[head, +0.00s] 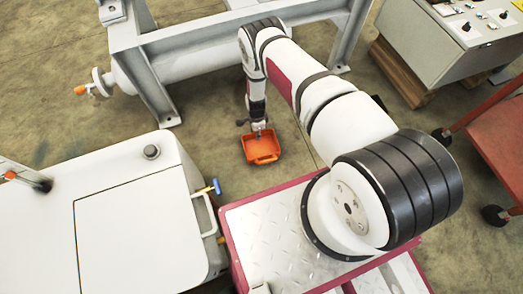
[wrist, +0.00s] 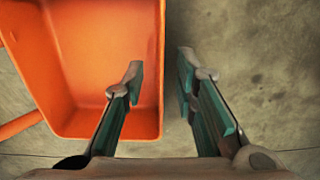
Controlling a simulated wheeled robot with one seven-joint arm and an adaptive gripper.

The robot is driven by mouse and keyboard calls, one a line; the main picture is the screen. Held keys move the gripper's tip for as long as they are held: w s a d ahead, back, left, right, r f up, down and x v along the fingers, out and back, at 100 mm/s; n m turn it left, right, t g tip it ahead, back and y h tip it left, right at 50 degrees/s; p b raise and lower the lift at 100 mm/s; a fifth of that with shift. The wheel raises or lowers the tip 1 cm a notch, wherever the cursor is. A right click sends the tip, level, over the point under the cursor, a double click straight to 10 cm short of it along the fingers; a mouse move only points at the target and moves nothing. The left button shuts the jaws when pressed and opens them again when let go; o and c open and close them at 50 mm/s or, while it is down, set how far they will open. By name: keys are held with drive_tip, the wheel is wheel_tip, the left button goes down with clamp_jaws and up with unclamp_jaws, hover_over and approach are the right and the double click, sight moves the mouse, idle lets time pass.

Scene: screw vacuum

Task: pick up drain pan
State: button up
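The orange drain pan (head: 262,152) sits on the floor in the head view, below the end of my arm. In the wrist view the drain pan (wrist: 85,60) fills the left half, and its open inside looks empty. My gripper (wrist: 160,76) is open, with its two fingers apart. The left finger shows over the inside of the pan and the right finger outside it. The pan's right wall lies between them, with a gap visible to the right finger. Whether the left finger touches the wall is unclear. In the head view my gripper (head: 259,130) is small and its fingers are hard to make out.
A grey metal frame (head: 150,75) with a pipe stands behind the pan. A white cabinet (head: 140,220) with a handle is at the left. A control console (head: 450,40) and a red cart (head: 498,140) stand at the right. Bare floor surrounds the pan.

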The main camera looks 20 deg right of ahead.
clamp_jaws()
drive_tip(key=shift+r, duration=0.2)
